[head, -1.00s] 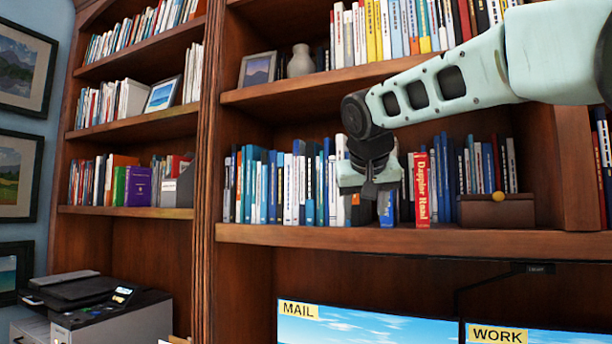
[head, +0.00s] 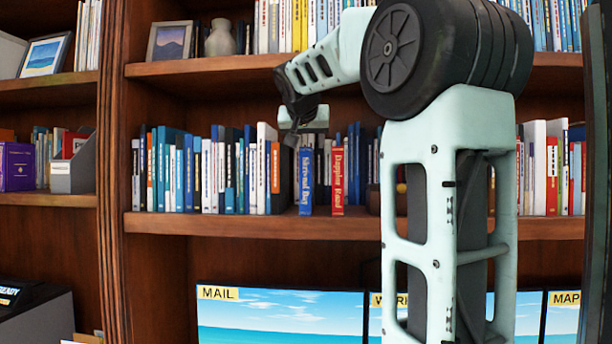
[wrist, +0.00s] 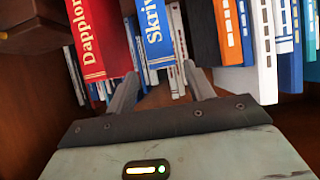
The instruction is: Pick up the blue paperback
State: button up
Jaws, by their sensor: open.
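The blue paperback (head: 306,182), with white lettering on its spine, stands upright on the middle shelf. The red book (head: 337,178) stands to its right in the head view. In the wrist view the blue paperback (wrist: 155,32) is ahead, between the directions of my two fingers, with the red book (wrist: 98,38) to its left. My gripper (wrist: 160,82) is open and empty, with a gap between it and the spine. In the head view my gripper (head: 292,138) is just above and left of the blue paperback's top; its fingers are small and dark there.
A white and orange book (wrist: 230,30) stands close to the right in the wrist view. More books (head: 190,170) fill the shelf's left part. A wooden box (wrist: 35,30) is at the wrist view's upper left. The shelf board (head: 230,225) has a front edge; monitors (head: 280,315) stand below.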

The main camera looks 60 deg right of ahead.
jog(key=shift+w+d+f, duration=0.25)
jog(key=shift+d, duration=0.25)
jog(key=w+d+p, duration=0.1)
jog(key=w+d+f+p, duration=0.1)
jog(key=d+p, duration=0.1)
jog(key=shift+w+d, duration=0.1)
jog(key=shift+w+d+f, duration=0.25)
jog(key=shift+d+f, duration=0.2)
grip_shut()
